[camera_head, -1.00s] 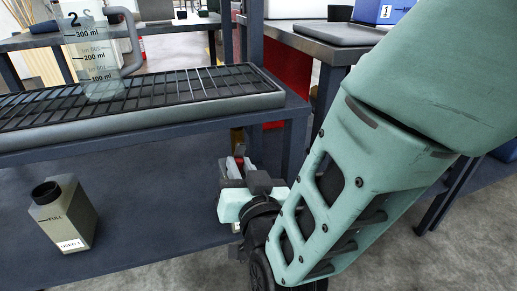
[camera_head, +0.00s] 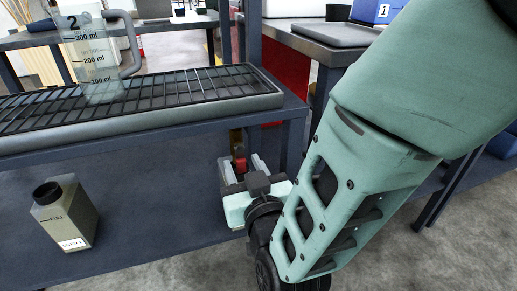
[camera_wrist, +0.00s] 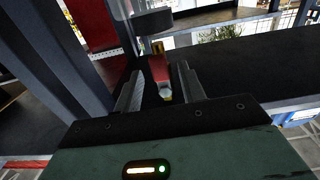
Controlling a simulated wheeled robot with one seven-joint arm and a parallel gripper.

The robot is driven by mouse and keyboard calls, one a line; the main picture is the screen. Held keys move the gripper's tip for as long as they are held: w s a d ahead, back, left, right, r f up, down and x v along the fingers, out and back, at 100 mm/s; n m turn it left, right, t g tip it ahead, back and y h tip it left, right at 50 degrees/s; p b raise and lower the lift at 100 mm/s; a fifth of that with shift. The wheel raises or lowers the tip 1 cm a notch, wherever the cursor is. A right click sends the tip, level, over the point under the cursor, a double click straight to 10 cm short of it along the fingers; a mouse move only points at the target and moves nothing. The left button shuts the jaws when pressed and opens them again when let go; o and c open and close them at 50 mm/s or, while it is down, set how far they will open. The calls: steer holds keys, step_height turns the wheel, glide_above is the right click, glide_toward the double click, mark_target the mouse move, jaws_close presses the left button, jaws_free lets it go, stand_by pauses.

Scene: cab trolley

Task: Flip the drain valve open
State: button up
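The drain valve's red lever (camera_wrist: 158,68) shows in the wrist view between my two grey fingers, with a pale metallic near end. In the head view a small red part of the lever (camera_head: 240,153) shows just beyond the fingertips, beside the shelf's corner post. My gripper (camera_head: 243,168) is open and low by the rack's right end; it also shows open in the wrist view (camera_wrist: 158,78). A gap shows between each finger and the lever. The valve body is mostly hidden.
A beaker marked 2 (camera_head: 97,62) stands on a black grate (camera_head: 190,86) on the upper shelf. The shelf's blue-grey post (camera_head: 291,145) is close to my gripper. Another table (camera_head: 315,42) stands behind.

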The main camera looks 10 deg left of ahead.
steer(key=p+v, duration=0.9)
steer(key=v, duration=0.8)
steer(key=shift+d, duration=0.2)
steer(key=shift+s, duration=0.1)
